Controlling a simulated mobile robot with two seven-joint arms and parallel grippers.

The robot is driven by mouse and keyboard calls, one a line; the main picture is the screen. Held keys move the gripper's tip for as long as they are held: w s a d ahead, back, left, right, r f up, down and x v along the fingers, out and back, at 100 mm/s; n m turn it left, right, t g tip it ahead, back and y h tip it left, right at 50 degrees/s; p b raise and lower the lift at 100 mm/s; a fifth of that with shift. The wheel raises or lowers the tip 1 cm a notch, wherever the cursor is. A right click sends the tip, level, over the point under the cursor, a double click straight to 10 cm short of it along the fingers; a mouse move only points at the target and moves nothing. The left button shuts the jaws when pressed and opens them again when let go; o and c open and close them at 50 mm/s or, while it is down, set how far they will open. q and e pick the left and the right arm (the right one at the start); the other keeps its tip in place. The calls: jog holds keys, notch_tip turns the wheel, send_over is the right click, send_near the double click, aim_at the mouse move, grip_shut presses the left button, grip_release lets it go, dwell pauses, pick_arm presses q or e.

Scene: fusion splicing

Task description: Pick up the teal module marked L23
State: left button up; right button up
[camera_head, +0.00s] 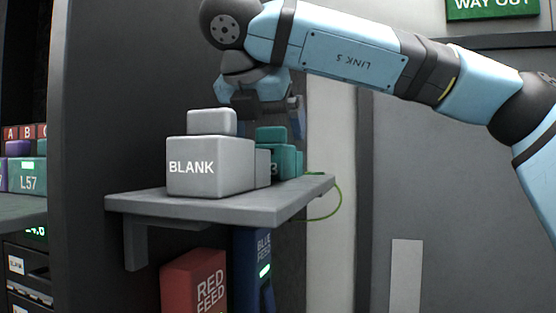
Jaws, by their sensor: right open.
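A teal module (286,161) sits on the small grey shelf (222,207), behind and to the right of a grey block marked BLANK (211,167). Only the end of its marking shows, a "3"; the rest is hidden by the grey block. A thin green cable runs from its right side. My right gripper (270,117) is open and hangs from above, close over the teal module's top knob. Its fingers are partly hidden behind the grey block's knob. I cannot tell whether it touches the module. My left gripper is not in view.
The grey block stands at the shelf's front. Below are a red box marked RED FEED (195,284) and a blue box (255,270). Free space lies right of the shelf.

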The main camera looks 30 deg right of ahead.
aim_at(269, 136)
jog(key=shift+w+d+f+p, duration=0.25)
jog(key=shift+w+p, duration=0.1)
jog(key=shift+p, duration=0.1)
jog(key=x, duration=0.2)
jog(key=p+x, duration=0.1)
jog(key=shift+w+d, duration=0.25)
jog(key=shift+w, duration=0.2)
jog(key=shift+w+d+f, duration=0.15)
jog(key=shift+d+f, duration=0.05)
jog(key=shift+f, duration=0.05)
jog(key=shift+s+a+r, duration=0.1)
jog(key=shift+s+a, duration=0.1)
jog(key=shift+c, duration=0.4)
jog(key=shift+w, duration=0.1)
jog(key=c, duration=1)
